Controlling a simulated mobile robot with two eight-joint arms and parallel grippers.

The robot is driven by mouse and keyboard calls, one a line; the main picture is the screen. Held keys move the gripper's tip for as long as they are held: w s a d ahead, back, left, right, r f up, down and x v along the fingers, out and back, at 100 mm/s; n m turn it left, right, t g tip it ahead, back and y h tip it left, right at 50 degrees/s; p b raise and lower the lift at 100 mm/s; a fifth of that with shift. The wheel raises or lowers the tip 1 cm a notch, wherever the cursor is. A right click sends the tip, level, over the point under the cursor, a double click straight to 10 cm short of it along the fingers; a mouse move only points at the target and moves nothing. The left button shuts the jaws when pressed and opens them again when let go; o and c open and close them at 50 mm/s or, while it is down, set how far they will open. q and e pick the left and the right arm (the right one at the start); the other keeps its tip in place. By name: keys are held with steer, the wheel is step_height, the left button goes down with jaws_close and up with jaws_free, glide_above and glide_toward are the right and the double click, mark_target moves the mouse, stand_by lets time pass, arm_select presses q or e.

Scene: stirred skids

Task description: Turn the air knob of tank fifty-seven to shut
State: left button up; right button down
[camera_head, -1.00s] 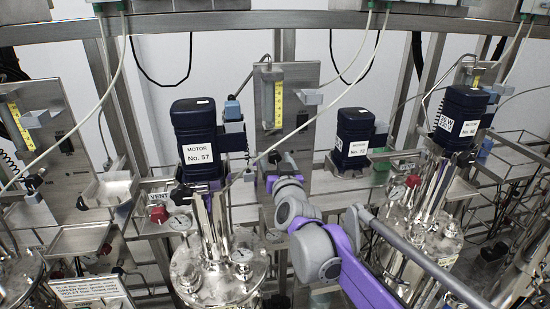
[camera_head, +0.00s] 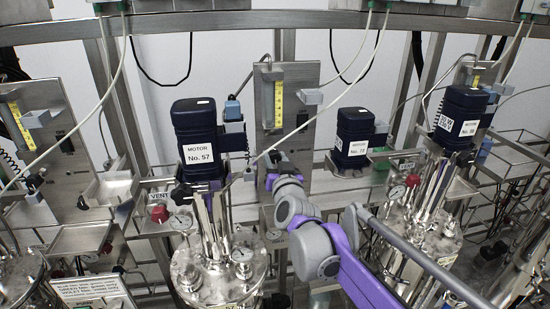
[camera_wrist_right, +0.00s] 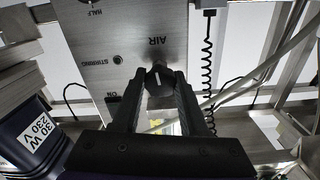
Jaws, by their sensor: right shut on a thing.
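The motor labelled No. 57 (camera_head: 196,140) stands above the steel tank lid (camera_head: 218,278) in the head view. The steel panel with a yellow scale (camera_head: 300,90) is to its right. In the right wrist view, the dark air knob (camera_wrist_right: 158,74) sits on the panel under the upside-down word AIR, with a white line on its face, slightly tilted. My right gripper (camera_wrist_right: 159,84) is shut on this knob, one black finger on each side. In the head view my right arm hides the knob. My left gripper is in neither view.
A neighbouring motor labelled No. 72 (camera_head: 353,138) stands to the right. A blue motor (camera_wrist_right: 32,145) is close to the gripper at the lower left of the wrist view. A black coiled cable (camera_wrist_right: 207,70) hangs right of the panel. White hoses cross the head view.

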steer(key=shift+m+p, duration=0.3)
steer(key=shift+m, duration=0.8)
steer(key=shift+c, duration=2.2)
jaws_free()
steer(key=shift+s, duration=0.1)
steer(key=s+d+b, duration=0.1)
steer(key=s+d, duration=0.1)
steer(key=s, duration=0.8)
steer(key=shift+s, duration=0.25)
